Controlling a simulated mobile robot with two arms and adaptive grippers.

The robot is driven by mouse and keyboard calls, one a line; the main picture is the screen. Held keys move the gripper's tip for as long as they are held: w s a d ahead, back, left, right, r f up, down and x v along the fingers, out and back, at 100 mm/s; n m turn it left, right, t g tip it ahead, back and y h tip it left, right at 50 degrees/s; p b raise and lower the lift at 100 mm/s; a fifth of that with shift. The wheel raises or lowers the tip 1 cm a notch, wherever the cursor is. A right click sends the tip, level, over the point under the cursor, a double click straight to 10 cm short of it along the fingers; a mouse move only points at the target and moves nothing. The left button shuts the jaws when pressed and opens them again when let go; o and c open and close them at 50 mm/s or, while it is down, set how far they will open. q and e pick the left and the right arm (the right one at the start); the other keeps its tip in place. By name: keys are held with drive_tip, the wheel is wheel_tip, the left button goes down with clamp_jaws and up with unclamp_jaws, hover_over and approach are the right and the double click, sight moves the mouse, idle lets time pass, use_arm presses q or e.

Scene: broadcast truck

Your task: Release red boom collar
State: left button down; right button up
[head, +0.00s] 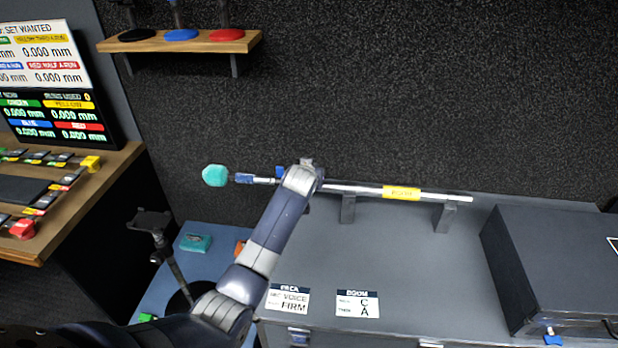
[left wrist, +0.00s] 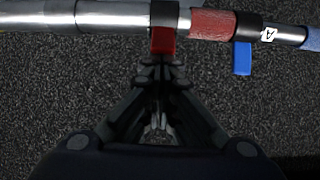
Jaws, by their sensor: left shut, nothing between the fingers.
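The metal boom pole (head: 350,187) lies across cradle supports on the grey counter, with a teal foam tip (head: 215,175) at its left end and a yellow label (head: 401,193). In the left wrist view a black collar (left wrist: 164,12) on the pole carries a red lever (left wrist: 162,41) hanging down. A red band (left wrist: 212,24) sits beside it, then another collar with a blue lever (left wrist: 242,58). My left gripper (left wrist: 161,62) is shut and empty, its fingertips just below the red lever; contact is unclear. In the head view my arm hides the red lever. My right gripper is out of view.
A grey case (head: 555,260) stands on the counter at the right. Two printed cards (head: 357,303) lie near its front edge. The counter's middle is clear.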

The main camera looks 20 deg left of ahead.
use_arm(q)
wheel_tip(320, 180, up, 3)
drive_tip(key=t, duration=0.1)
drive_tip(key=t+y, duration=0.1)
drive_tip(key=t, duration=0.1)
drive_tip(key=shift+w+a+r, duration=0.1)
drive_tip(key=shift+w+r, duration=0.05)
drive_tip(key=s+d+b, duration=0.2)
drive_tip(key=s, duration=0.7)
drive_tip(key=shift+s+d+r+b, duration=0.2)
drive_tip(key=shift+d+r+b, duration=0.1)
drive_tip(key=shift+r+b, duration=0.1)
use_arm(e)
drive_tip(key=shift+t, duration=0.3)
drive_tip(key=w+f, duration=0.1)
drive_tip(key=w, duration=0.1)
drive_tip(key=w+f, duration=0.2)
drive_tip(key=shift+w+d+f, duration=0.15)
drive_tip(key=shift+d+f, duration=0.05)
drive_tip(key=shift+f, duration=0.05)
use_arm(q)
drive_tip(key=shift+f, duration=0.1)
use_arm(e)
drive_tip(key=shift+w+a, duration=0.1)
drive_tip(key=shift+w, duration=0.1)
